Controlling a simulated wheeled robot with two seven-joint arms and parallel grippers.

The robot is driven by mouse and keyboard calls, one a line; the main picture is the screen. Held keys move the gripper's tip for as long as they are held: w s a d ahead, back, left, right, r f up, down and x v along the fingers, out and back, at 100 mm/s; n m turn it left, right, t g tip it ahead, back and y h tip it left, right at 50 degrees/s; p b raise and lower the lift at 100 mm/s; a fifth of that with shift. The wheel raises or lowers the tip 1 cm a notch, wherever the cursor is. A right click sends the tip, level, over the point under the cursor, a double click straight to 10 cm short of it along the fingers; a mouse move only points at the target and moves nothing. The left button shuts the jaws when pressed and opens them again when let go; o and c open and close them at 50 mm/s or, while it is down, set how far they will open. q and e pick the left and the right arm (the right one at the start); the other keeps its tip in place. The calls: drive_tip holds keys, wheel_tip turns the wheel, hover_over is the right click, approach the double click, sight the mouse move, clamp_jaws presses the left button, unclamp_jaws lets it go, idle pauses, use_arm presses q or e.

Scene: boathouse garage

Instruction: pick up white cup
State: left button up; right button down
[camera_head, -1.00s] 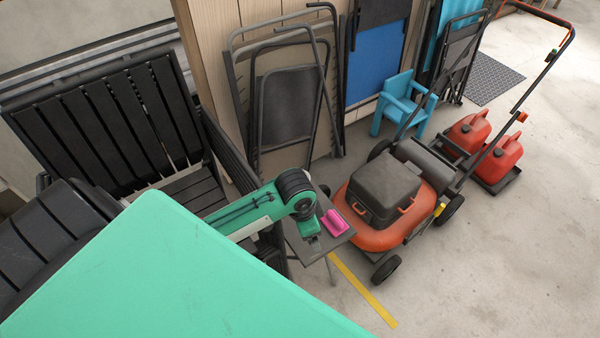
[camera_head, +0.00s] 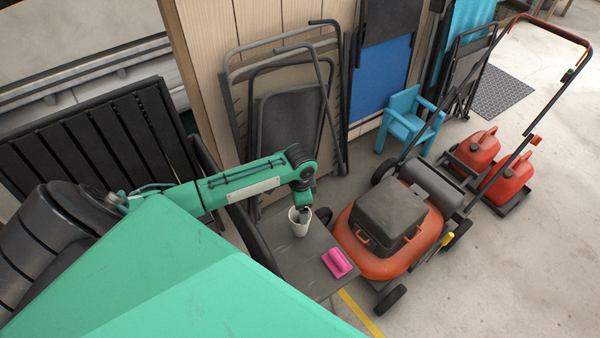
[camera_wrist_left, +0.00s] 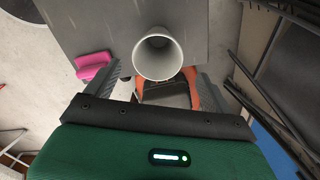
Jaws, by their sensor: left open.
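The white cup (camera_head: 299,226) stands upright on a small grey table (camera_head: 318,272), near its far side. Its open mouth shows in the left wrist view (camera_wrist_left: 158,58). My left gripper (camera_head: 303,208) is at the cup's far rim in the head view, and its tip partly overlaps the cup. In the left wrist view my open left gripper (camera_wrist_left: 158,80) has one finger on each side of the cup, with gaps between; I cannot tell whether it touches. My right gripper is in neither view.
A pink object (camera_head: 337,262) lies on the table near the cup. An orange lawn mower (camera_head: 385,235) stands right of the table. Folded chairs (camera_head: 290,115) lean on the wall behind. A black slatted bench (camera_head: 100,140) is at left. Open floor lies at right.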

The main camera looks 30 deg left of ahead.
use_arm(q)
wheel_tip(320, 180, down, 6)
drive_tip(key=p, duration=0.1)
drive_tip(key=shift+s, duration=0.15)
drive_tip(key=shift+d+f, duration=0.1)
drive_tip(key=c, duration=1.3)
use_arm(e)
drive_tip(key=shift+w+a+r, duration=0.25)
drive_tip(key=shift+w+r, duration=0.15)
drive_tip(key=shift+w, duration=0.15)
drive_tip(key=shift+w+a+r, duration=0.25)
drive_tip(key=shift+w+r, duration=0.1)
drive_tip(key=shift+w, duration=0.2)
